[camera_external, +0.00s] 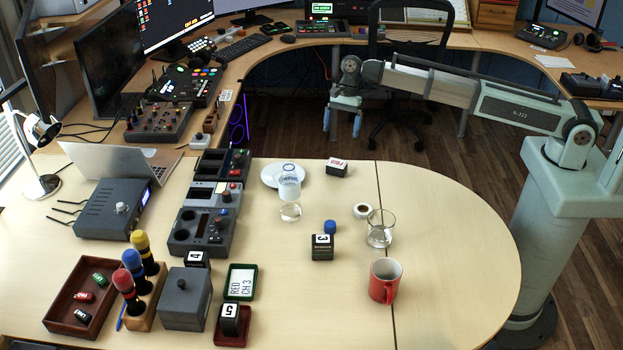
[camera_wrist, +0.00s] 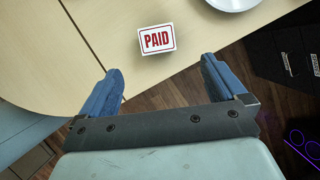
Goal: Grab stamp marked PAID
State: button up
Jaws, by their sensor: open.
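The stamp marked PAID is a small block with a white face and red lettering. In the external view the PAID stamp (camera_external: 336,167) sits near the table's back edge, right of a white plate. In the wrist view the PAID stamp (camera_wrist: 157,39) lies ahead of my fingers, apart from them, near the table edge. My gripper (camera_external: 342,124) hangs beyond the table's back edge, above the floor. In the wrist view my gripper (camera_wrist: 160,83) is open, with its two blue fingers spread and nothing between them.
A black numbered block (camera_external: 322,247) lies nearer the front. The table's right end is clear.

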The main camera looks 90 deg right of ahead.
aim_at(337, 163)
jog(key=x, duration=0.7)
jog(key=shift+a+f, duration=0.15)
jog(key=shift+f, duration=0.2)
jog(key=shift+x, duration=2.7)
jog(key=shift+s+a, duration=0.1)
jog(key=shift+s, duration=0.1)
jog(key=shift+c, duration=0.5)
jog(key=c, duration=1)
jog(key=shift+o, duration=0.2)
jog(key=shift+r, duration=0.2)
